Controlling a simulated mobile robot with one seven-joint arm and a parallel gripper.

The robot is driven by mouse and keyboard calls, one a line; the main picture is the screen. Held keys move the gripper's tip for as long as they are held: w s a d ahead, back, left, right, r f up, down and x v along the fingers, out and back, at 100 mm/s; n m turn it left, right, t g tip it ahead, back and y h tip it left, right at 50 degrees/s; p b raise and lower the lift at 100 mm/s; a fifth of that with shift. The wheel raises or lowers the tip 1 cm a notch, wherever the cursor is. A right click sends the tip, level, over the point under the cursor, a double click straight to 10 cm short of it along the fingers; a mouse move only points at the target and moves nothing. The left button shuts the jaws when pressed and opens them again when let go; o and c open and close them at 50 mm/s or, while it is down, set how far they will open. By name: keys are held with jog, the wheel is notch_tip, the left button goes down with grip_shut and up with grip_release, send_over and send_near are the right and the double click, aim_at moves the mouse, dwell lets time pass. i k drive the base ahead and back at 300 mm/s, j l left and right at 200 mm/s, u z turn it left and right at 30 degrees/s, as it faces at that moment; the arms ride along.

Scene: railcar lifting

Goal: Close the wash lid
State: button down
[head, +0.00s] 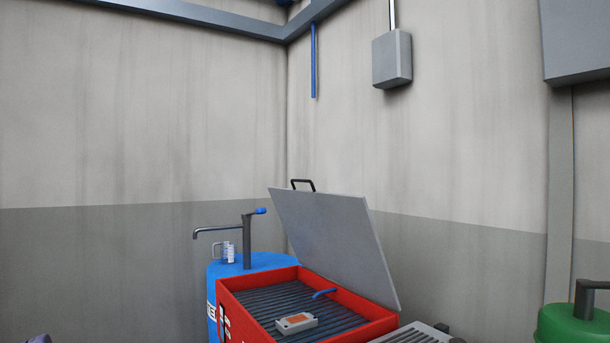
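The wash lid (325,240) is a flat grey panel, raised and tilted back over the rear right side of the red wash basin (235,304). A dark handle (302,184) stands on the lid's upper edge. The basin is open, with a dark ribbed grate (275,299) inside. A small grey block with an orange-brown top (296,323) lies on the grate, and a short blue spout or hose (324,293) shows near the lid. My gripper is not in view.
A blue drum (214,272) with a dark pump tap (246,240) and a clear mug (228,252) on top stands behind the basin at left. A green container (575,328) is at the lower right. A grey slotted surface (415,334) adjoins the basin. Walls close off the back.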

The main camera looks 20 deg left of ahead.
aim_at(334, 235)
jog(key=i+j, duration=0.15)
jog(key=j, duration=0.25)
jog(key=i+j+z, duration=0.1)
jog(key=j, duration=0.3)
jog(key=i+j, duration=0.25)
jog(key=j, duration=0.2)
jog(key=i+j+z, duration=0.15)
jog(key=j, duration=0.25)
jog(key=i+j, duration=0.1)
jog(key=j, duration=0.35)
jog(key=i+j+z, duration=0.1)
jog(key=j, duration=0.35)
jog(key=i+j, duration=0.15)
jog(key=j, duration=0.3)
jog(key=z, duration=0.05)
